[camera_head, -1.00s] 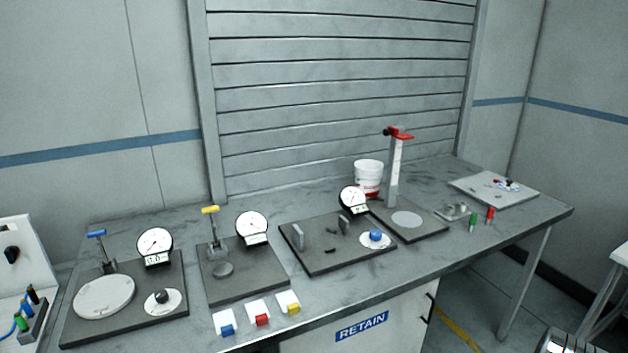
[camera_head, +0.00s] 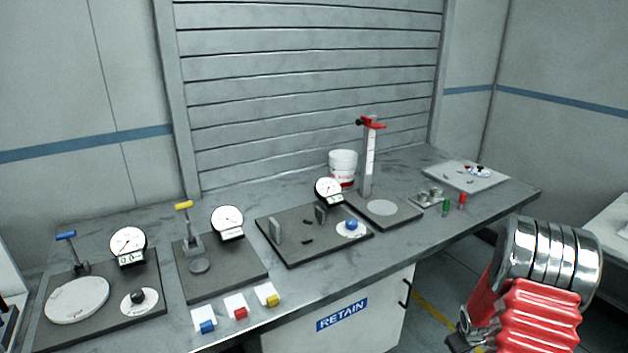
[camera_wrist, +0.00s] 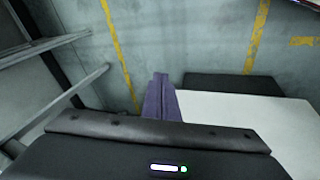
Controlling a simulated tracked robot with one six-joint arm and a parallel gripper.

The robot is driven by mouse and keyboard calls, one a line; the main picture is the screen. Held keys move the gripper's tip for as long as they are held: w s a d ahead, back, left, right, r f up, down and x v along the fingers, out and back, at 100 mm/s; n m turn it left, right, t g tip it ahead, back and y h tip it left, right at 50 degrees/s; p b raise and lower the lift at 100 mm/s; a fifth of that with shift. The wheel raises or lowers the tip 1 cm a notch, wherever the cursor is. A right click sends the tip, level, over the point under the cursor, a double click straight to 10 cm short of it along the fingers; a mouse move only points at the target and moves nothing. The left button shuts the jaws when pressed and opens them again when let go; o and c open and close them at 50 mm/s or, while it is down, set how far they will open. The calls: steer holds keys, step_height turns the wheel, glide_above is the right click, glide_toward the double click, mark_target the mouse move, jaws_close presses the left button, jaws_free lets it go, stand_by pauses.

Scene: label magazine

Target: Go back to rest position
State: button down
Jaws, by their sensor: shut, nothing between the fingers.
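My gripper (camera_wrist: 160,82) shows in the wrist view, with its purple-grey fingers together in the middle and its dark body across the bottom. Nothing is held between the fingers. It points over the floor and is apart from everything on the bench. In the head view my red and chrome arm stands at the lower right, off the bench's front edge, and the gripper itself is out of that view.
The grey bench (camera_head: 330,285) carries several dial-gauge plates, a white bucket (camera_head: 343,168), a column with a red top (camera_head: 368,160) and small coloured blocks. Floor with yellow lines (camera_wrist: 119,60) lies below the gripper. A white surface (camera_wrist: 235,125) is at its right.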

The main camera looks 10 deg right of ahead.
steer(key=s+a+r+t+y, duration=0.1)
steer(key=s+a+r, duration=0.5)
steer(key=a+r, duration=0.6)
steer(key=s+a+r+y, duration=0.1)
steer(key=s+a+r, duration=0.6)
steer(key=a+r, duration=0.6)
steer(key=s+a+r+m+t+y, duration=0.1)
steer(key=s+a+r, duration=0.5)
steer(key=a+r, duration=0.6)
steer(key=shift+s+a+r+t, duration=0.3)
steer(key=shift+s+a+r, duration=0.05)
steer(key=shift+a, duration=0.2)
